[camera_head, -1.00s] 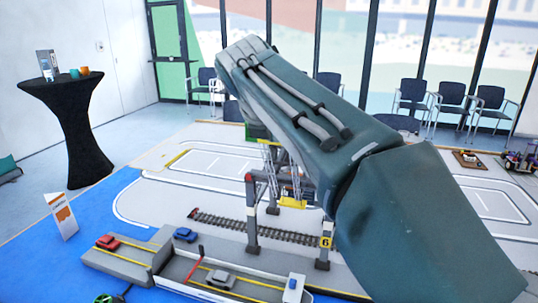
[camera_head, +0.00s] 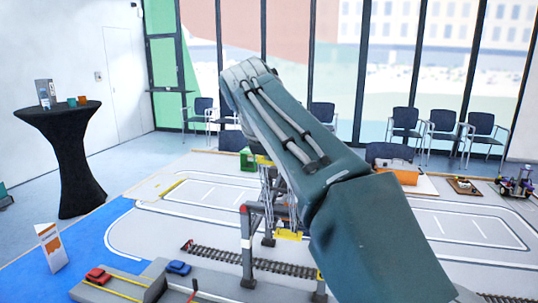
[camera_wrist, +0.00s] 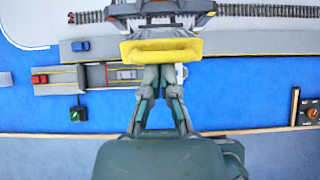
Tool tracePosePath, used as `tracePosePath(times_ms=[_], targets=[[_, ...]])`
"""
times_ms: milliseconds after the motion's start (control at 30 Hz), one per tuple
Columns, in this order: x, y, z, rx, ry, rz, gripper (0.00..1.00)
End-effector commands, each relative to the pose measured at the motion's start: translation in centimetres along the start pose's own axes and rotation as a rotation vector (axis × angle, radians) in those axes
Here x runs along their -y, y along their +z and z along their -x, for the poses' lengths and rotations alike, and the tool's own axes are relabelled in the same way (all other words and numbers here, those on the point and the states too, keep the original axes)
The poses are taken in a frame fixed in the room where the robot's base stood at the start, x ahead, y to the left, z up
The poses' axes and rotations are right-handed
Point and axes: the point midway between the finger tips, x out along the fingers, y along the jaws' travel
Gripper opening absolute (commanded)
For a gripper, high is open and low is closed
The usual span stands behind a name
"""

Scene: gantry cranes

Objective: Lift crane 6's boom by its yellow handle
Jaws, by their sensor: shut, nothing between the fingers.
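Crane 6 (camera_head: 247,245) stands on the layout in the head view, a grey frame with a red cap, partly hidden behind my arm. Its number sign is mostly covered there. Yellow parts show beside my arm. In the wrist view the yellow handle (camera_wrist: 160,49) is a wide bar across the upper middle, with the crane's dark grey structure (camera_wrist: 160,10) beyond it. My gripper (camera_wrist: 161,72) is shut and empty, its fingertips right at the handle's near edge. I cannot tell whether they touch it. My arm hides the gripper in the head view.
A railway track (camera_head: 255,262) runs by the crane's feet. Red (camera_head: 97,276) and blue (camera_head: 178,267) toy cars are on the grey quay pieces. A black draped table (camera_head: 70,165) stands at left. Chairs (camera_head: 440,130) line the windows. A black control box (camera_wrist: 308,108) is at right.

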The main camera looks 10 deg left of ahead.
Motion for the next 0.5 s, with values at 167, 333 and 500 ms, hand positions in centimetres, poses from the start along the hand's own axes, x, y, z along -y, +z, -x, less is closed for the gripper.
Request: tracePosePath(times_ms=[167, 333, 500], targets=[[0.4, 1.1, 1.1, 0.041, 0.007, -0.009, 0.00], [0.3, 0.9, 4.4, 0.041, 0.012, -0.009, 0.00], [0.2, 0.3, 7.9, 0.027, 0.009, -0.005, 0.00]])
